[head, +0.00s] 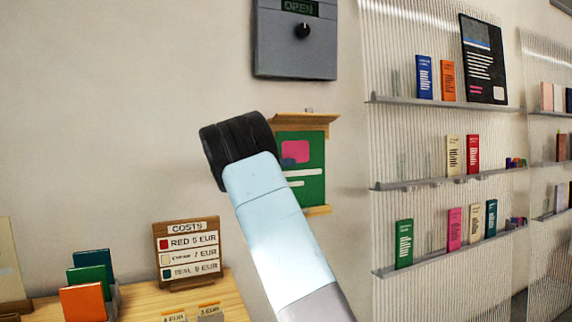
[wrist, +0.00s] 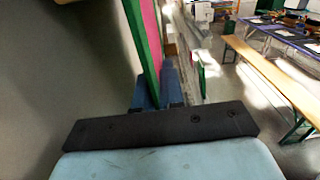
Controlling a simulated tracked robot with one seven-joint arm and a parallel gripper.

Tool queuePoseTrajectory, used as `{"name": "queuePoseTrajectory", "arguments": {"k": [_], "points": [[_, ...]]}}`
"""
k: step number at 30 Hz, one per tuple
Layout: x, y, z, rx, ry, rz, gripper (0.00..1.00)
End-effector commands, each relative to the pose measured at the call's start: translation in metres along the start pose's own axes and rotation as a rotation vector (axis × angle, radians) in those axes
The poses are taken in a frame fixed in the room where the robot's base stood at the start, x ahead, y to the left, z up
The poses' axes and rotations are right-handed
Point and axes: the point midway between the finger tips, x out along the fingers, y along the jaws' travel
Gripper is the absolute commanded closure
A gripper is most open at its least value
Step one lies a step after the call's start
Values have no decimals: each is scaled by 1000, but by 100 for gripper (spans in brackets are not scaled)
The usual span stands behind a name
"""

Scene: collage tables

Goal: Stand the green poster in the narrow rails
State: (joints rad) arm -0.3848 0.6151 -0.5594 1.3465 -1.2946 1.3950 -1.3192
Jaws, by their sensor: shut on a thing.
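The green poster (head: 312,185), with a pink patch and pale stripes, is upright by the wall in the head view. Its left part is hidden behind my arm. A wooden upper rail (head: 300,119) runs along its top and a lower wooden rail (head: 319,211) shows at its bottom; I cannot tell whether its edges sit inside them. In the wrist view the poster (wrist: 141,42) is seen nearly edge-on, between the blue fingers of my gripper (wrist: 158,90), which is shut on it.
A grey box with an OPEN display (head: 295,45) hangs on the wall above. A ribbed rack with booklet shelves (head: 445,180) stands close on the right. A wooden table (head: 140,290) with a price sign (head: 187,250) and coloured cards is at lower left. The wall at left is bare.

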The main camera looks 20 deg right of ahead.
Motion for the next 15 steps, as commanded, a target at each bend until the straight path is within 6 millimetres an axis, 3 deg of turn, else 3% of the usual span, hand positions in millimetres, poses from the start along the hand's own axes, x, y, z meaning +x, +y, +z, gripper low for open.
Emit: {"name": "queuePoseTrajectory", "arguments": {"k": [15], "points": [[0,0,-12,-1,0,0,100]]}}
